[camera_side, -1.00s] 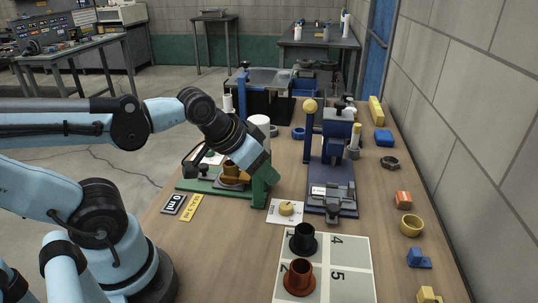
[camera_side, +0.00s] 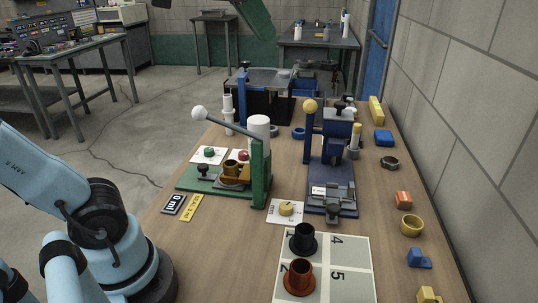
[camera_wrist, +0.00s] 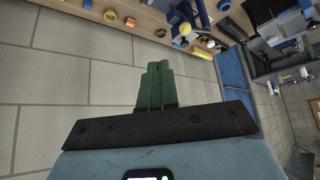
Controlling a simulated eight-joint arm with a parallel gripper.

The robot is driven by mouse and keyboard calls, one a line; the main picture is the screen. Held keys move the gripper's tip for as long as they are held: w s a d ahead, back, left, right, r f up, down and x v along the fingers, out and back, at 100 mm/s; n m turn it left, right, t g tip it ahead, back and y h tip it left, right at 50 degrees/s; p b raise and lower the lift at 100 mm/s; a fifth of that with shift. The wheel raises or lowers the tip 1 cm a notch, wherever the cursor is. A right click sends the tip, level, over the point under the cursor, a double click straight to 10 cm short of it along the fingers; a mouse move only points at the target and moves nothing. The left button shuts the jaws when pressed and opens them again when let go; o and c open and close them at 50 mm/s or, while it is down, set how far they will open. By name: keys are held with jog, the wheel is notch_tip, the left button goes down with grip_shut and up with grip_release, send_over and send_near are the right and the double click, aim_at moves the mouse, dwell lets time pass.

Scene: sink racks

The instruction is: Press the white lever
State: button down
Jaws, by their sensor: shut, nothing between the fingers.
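The white lever is a dark arm with a white ball knob (camera_side: 198,112), rising to the left from the green press (camera_side: 260,182) on the table. The lever slants up, its knob well above the base. Under it a brass-coloured cup (camera_side: 231,167) stands on the press. My gripper (camera_side: 266,36) is high at the top of the side view, well above the table and apart from the lever. Its green fingers (camera_wrist: 158,68) are together and empty in the wrist view. I cannot make out the white lever in the wrist view.
A blue press with a yellow knob (camera_side: 310,106) stands right of the green press. A numbered mat (camera_side: 347,262) with a black and a red-brown cup lies in front. Small parts line the table's right side, by the wall (camera_side: 470,110).

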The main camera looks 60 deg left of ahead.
notch_tip(320, 180, up, 5)
jog(key=n+g+y, duration=0.2)
jog(key=n+g, duration=0.6)
jog(key=n, duration=0.1)
send_over(201, 107)
jog(key=d, duration=0.3)
jog(key=f, duration=0.1)
jog(key=shift+w+d+f, duration=0.1)
jog(key=shift+w+f, duration=0.05)
jog(key=shift+f, duration=0.65)
jog(key=shift+w+d+f, duration=0.1)
jog(key=shift+w+f, duration=0.1)
jog(key=shift+f, duration=0.6)
jog(key=shift+w+d+f, duration=0.1)
jog(key=shift+w+f, duration=0.05)
jog(key=shift+f, duration=0.65)
jog(key=shift+a+f, duration=0.1)
jog(key=a+f, duration=0.1)
jog(key=f, duration=0.3)
jog(key=a+f, duration=0.1)
jog(key=f, duration=0.8)
jog(key=shift+s+a+f, duration=0.25)
jog(key=shift+s+a, duration=0.15)
